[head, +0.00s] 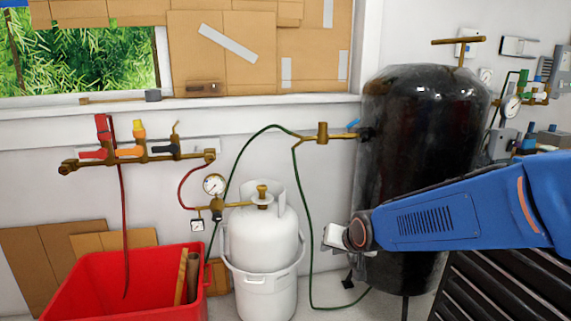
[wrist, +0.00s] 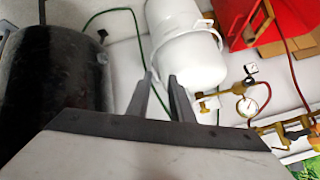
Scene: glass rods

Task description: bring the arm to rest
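My gripper (wrist: 161,76) shows in the wrist view as two dark fingers with a gap between them. It is open, and nothing is between the fingers. In the head view my blue arm reaches in from the right, in front of the black tank (head: 415,130), and its wrist end is to the right of the white gas cylinder (head: 262,240). The fingers cannot be made out clearly there. In the wrist view the white cylinder (wrist: 187,45) is beyond the fingertips and the black tank (wrist: 55,65) is at the left.
A red bin (head: 120,285) with rods in it stands at the left. A brass manifold (head: 135,158) and pressure gauge (head: 214,184) are by the wall. A green hose (head: 308,230) hangs between cylinder and tank. A dark drawer cabinet (head: 500,290) is below my arm.

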